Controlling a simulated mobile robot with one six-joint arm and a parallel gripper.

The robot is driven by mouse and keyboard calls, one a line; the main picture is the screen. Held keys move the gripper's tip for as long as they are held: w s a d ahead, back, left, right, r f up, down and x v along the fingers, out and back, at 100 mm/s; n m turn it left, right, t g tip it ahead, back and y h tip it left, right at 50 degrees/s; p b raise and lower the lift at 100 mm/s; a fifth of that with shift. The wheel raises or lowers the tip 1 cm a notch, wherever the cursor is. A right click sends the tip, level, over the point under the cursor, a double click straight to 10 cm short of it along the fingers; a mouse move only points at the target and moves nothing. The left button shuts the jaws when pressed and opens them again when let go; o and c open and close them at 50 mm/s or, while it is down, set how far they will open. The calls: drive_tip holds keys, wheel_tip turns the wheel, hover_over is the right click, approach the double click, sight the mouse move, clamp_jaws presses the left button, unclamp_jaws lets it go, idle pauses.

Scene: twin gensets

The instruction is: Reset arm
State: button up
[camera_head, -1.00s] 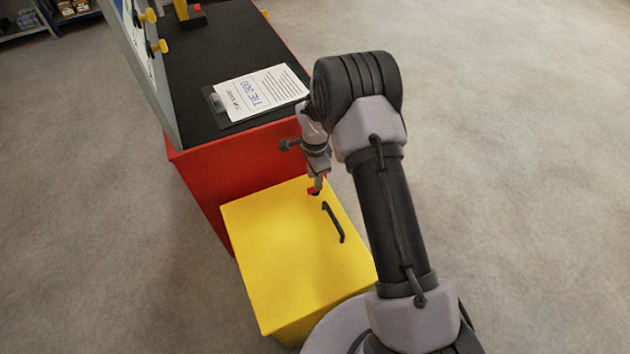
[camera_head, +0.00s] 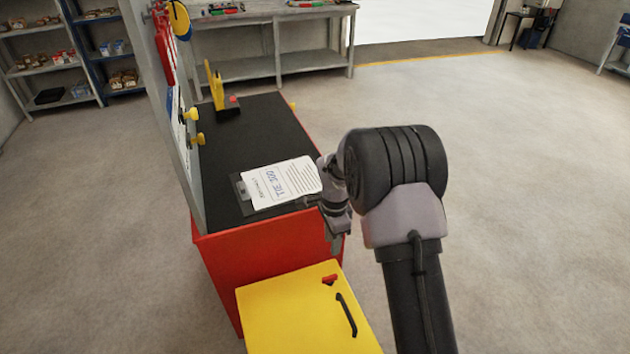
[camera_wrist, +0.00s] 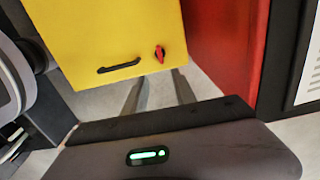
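My gripper (camera_head: 335,243) hangs at the end of my arm, above the yellow box and beside the red cabinet. In the wrist view its two grey fingers (camera_wrist: 160,92) stand apart with nothing between them. The yellow box (camera_head: 280,318) has a red knob (camera_head: 329,280) and a black handle (camera_head: 347,314) on its top. The wrist view also shows the yellow box (camera_wrist: 100,30), the red knob (camera_wrist: 159,54) and the handle (camera_wrist: 119,66). The fingers are clear of the knob.
The red cabinet (camera_head: 245,252) has a black top with a clipboard and paper (camera_head: 280,182) close to my wrist. An upright panel (camera_head: 158,110) edges it on the left. A workbench (camera_head: 265,68) and shelves (camera_head: 45,65) stand behind. The floor on the right is clear.

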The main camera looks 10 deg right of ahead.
drive_tip(key=s+a+r+n+t, duration=0.15)
drive_tip(key=s+r, duration=0.35)
drive_tip(key=r, duration=0.5)
drive_tip(key=s+r+n+t, duration=0.1)
drive_tip(key=s+r+n, duration=0.25)
drive_tip(key=r, duration=0.65)
drive_tip(key=s+a+r+n+t+y, duration=0.1)
drive_tip(key=s+r+n, duration=0.2)
drive_tip(key=s, duration=0.8)
drive_tip(key=s+a+r+n+t+y, duration=0.1)
drive_tip(key=s+r+n+t, duration=0.1)
drive_tip(key=s, duration=0.8)
wheel_tip(320, 180, up, 2)
drive_tip(key=shift+s+a+r+n, duration=0.15)
drive_tip(key=shift+s+n, duration=0.25)
drive_tip(key=shift+n, duration=0.4)
